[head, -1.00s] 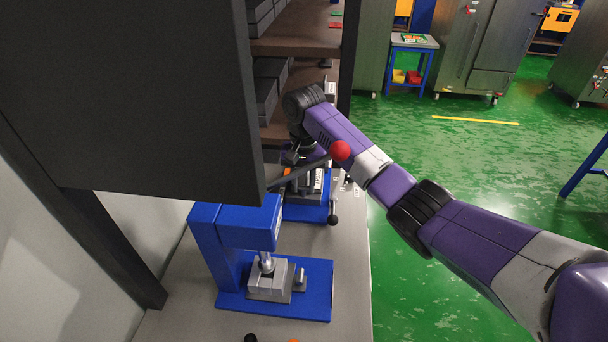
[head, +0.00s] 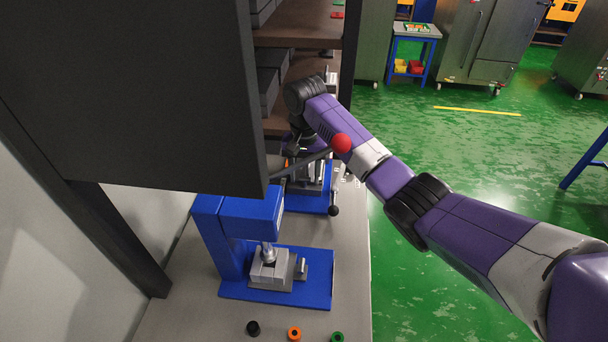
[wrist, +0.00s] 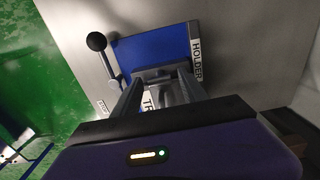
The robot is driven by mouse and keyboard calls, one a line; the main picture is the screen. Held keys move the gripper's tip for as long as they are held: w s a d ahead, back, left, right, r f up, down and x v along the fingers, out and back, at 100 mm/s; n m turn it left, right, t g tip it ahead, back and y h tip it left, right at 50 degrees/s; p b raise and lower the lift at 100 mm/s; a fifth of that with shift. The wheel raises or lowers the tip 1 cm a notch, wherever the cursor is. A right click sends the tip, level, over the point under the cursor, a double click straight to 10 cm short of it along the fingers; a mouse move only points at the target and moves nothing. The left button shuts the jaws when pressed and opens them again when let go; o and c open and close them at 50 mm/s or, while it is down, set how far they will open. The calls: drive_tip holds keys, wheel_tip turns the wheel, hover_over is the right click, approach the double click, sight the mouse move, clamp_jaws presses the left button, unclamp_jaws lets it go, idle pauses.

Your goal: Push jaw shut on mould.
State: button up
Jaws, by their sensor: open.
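The holder is a blue base plate (wrist: 150,50) with a white "HOLDER" label, below my gripper in the wrist view. It shows partly in the head view (head: 318,200) behind the nearer press. A grey metal block (wrist: 162,72) on the plate shows between and beyond my fingers; I cannot tell jaw from mould in it. A lever with a black ball knob (wrist: 96,41) stands at the plate's left side. My gripper (wrist: 160,84) is open, its two fingers apart over the grey block. Whether they touch it is unclear. In the head view my arm hides much of the holder.
A blue press (head: 237,215) with a grey block (head: 270,270) under its ram stands nearer on the bench. Its dark lever with a red ball (head: 341,143) reaches beside my arm. Black, orange (head: 294,333) and green rings lie in front. A dark cabinet (head: 130,90) overhangs at left.

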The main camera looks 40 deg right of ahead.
wheel_tip(320, 180, up, 8)
drive_tip(key=shift+f, duration=0.25)
idle(0.6)
